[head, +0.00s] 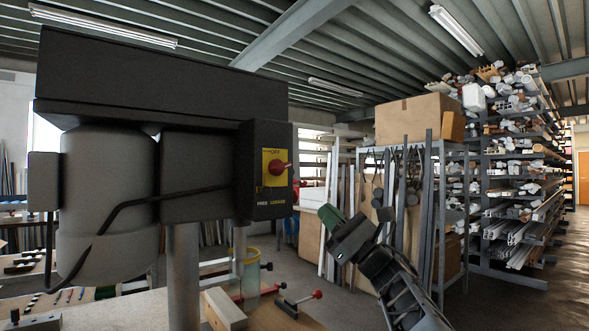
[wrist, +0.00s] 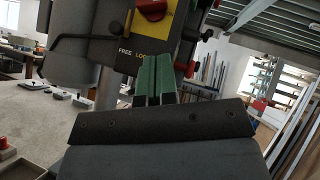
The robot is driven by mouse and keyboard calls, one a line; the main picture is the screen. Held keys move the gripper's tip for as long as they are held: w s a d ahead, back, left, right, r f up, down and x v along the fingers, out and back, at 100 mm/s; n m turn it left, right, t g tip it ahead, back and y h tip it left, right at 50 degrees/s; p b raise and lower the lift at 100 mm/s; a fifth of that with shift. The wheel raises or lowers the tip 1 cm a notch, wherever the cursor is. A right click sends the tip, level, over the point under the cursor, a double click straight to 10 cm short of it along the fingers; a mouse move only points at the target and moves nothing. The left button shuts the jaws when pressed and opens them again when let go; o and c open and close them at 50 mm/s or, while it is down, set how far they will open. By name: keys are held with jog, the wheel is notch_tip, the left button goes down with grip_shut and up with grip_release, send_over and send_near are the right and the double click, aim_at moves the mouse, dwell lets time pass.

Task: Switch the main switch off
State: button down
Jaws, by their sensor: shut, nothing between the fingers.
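The main switch is a red rotary knob (head: 277,168) on a yellow plate (head: 274,182), set in the dark box (head: 266,206) of a drill press. The knob's handle looks roughly sideways; its exact setting is hard to read.
The drill press motor housing (head: 105,190) and column (head: 183,275) stand left of the switch. Red-tipped levers (head: 299,301) and a wood block (head: 224,309) are on the bench below. A profile rack (head: 515,190) stands behind, right. Open space lies between switch and gripper.

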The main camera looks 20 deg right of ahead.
aim_at(279, 168)
jog(key=f, duration=0.1)
jog(key=f+m+t, duration=0.1)
jog(key=h, duration=0.1)
jog(key=shift+w+d+f+m, duration=0.25)
jog(key=shift+w+f+m, duration=0.05)
jog(key=shift+f+m, duration=0.1)
jog(key=shift+a+r, duration=0.1)
jog(key=shift+a, duration=0.1)
jog(key=p+x, duration=0.5)
jog(key=x, duration=0.5)
jog(key=shift+w+r, duration=0.15)
jog(key=shift+r, duration=0.2)
jog(key=r, duration=0.1)
jog(key=r+p, duration=0.1)
jog(key=a+r, duration=0.1)
jog(key=shift+s, duration=0.3)
jog(key=shift+d+f+n, duration=0.1)
jog(key=shift+d+n, duration=0.05)
jog(key=shift+n, duration=0.15)
jog(key=shift+n+g+y+b, duration=0.3)
jog(key=shift+n+b, duration=0.05)
jog(key=shift+n, duration=0.05)
